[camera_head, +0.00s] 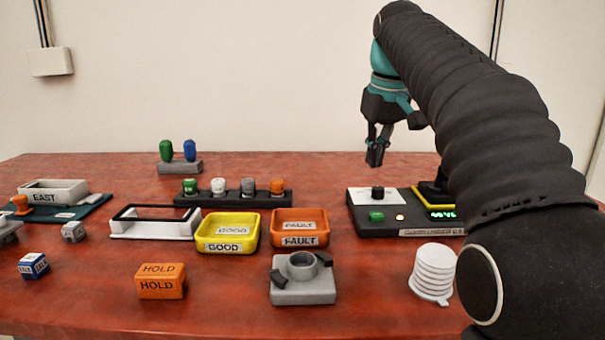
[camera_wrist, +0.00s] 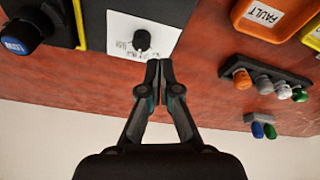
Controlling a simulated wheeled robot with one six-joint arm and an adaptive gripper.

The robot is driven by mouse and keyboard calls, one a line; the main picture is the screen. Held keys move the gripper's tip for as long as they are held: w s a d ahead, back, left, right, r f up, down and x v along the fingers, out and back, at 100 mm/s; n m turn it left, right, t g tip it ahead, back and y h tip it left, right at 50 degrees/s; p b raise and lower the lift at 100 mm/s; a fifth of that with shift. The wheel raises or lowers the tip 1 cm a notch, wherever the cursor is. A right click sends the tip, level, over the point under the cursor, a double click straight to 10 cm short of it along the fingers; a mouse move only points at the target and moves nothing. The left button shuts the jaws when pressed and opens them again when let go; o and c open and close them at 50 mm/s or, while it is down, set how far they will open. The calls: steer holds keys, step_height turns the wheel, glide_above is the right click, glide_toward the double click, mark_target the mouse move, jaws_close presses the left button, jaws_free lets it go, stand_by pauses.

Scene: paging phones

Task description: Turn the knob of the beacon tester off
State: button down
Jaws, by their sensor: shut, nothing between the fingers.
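In the wrist view the knob (camera_wrist: 142,40) stands on the white panel (camera_wrist: 125,28), just beyond my closed fingertips (camera_wrist: 158,64). The knob's pointer direction is hard to tell.
A blue-topped black button (camera_wrist: 22,36) on a yellow base is beside the panel. An orange FAULT tray (camera_head: 300,240), a yellow GOOD tray (camera_head: 228,247) and a dark rack (camera_head: 233,198) of coloured pegs stand left of the tester. A white ribbed stack (camera_head: 433,272) stands in front.

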steer(key=shift+w+d+f+m+h+b, duration=0.15)
steer(key=shift+f+m+b, duration=0.6)
steer(key=shift+f, duration=0.4)
steer(key=shift+s+d+f+m+h+b, duration=0.15)
steer(key=shift+f+m+b, duration=0.35)
steer(key=shift+f+b, duration=0.55)
steer(key=shift+w+d+f+m+b, duration=0.15)
steer(key=shift+f+m+b, duration=0.5)
steer(key=shift+f, duration=0.65)
steer(key=shift+d+r+p, duration=0.1)
steer(key=shift+d+p, duration=0.7)
steer(key=shift+p, duration=0.6)
steer(key=shift+d+p, duration=0.35)
steer(key=shift+p, duration=0.35)
steer(key=shift+d, duration=0.1)
steer(key=shift+s, duration=0.35)
steer(key=shift+w+p+v, duration=0.25)
steer(key=shift+p+v, duration=0.25)
steer(key=shift+v, duration=0.6)
steer(key=shift+w+v, duration=0.2)
steer(key=shift+v, duration=0.7)
steer(key=shift+w+v, duration=0.25)
steer(key=shift+v, duration=0.7)
